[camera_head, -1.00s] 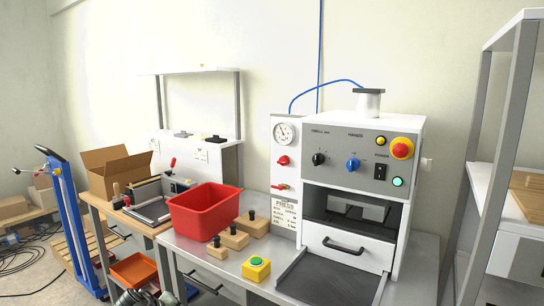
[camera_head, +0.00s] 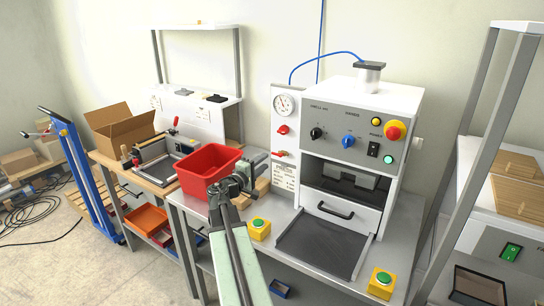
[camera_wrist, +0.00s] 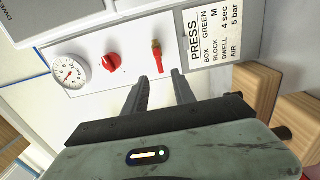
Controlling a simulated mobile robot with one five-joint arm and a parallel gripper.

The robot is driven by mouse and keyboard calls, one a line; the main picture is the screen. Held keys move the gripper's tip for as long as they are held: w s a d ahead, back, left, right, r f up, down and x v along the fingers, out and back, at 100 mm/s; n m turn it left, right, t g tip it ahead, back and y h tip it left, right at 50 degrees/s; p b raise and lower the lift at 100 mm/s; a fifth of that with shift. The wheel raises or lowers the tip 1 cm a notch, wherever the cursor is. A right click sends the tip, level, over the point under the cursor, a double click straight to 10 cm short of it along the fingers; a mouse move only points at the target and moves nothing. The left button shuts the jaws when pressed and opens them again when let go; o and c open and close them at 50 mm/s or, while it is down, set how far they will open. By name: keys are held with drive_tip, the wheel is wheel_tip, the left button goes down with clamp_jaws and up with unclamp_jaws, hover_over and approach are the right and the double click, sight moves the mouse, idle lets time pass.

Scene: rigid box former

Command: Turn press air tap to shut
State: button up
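The press air tap is a red lever with a brass end (camera_wrist: 157,57) on the white side panel. It also shows in the head view (camera_head: 280,153), lying sideways across the panel under a round red knob (camera_head: 283,130). My gripper (camera_wrist: 158,76) is open and empty in the wrist view. Its two dark fingers point at the panel, with the lever in line with the gap between them. I cannot tell whether the fingertips touch the panel or how far they are from the lever. In the head view my gripper (camera_head: 260,160) is small, left of the panel.
A pressure gauge (camera_wrist: 69,71) sits above the red knob (camera_wrist: 111,62). A PRESS label (camera_wrist: 214,35) is below the tap. A red bin (camera_head: 207,170) and wooden blocks (camera_wrist: 258,90) stand close by. The press (camera_head: 360,130) stands right of the panel.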

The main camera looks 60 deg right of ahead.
sight(274, 154)
drive_tip(key=d, duration=0.6)
drive_tip(key=shift+d, duration=0.15)
clamp_jaws()
drive_tip(key=shift+m, duration=0.3)
drive_tip(key=m, duration=0.2)
drive_tip(key=r+m+p, duration=0.1)
drive_tip(key=shift+s+m, duration=0.15)
drive_tip(key=shift+m, duration=0.25)
drive_tip(key=m, duration=0.3)
drive_tip(key=r+m+p, duration=0.1)
drive_tip(key=shift+s+m, duration=0.3)
drive_tip(key=m, duration=0.2)
drive_tip(key=s+m, duration=0.1)
drive_tip(key=m, duration=0.1)
drive_tip(key=shift+r, duration=0.2)
drive_tip(key=shift+s+r+m+p, duration=0.1)
drive_tip(key=shift+s+m+p, duration=0.15)
drive_tip(key=shift+m, duration=1)
drive_tip(key=shift+s+m+p, duration=0.1)
drive_tip(key=shift+s+m, duration=0.15)
drive_tip(key=shift+m, duration=1)
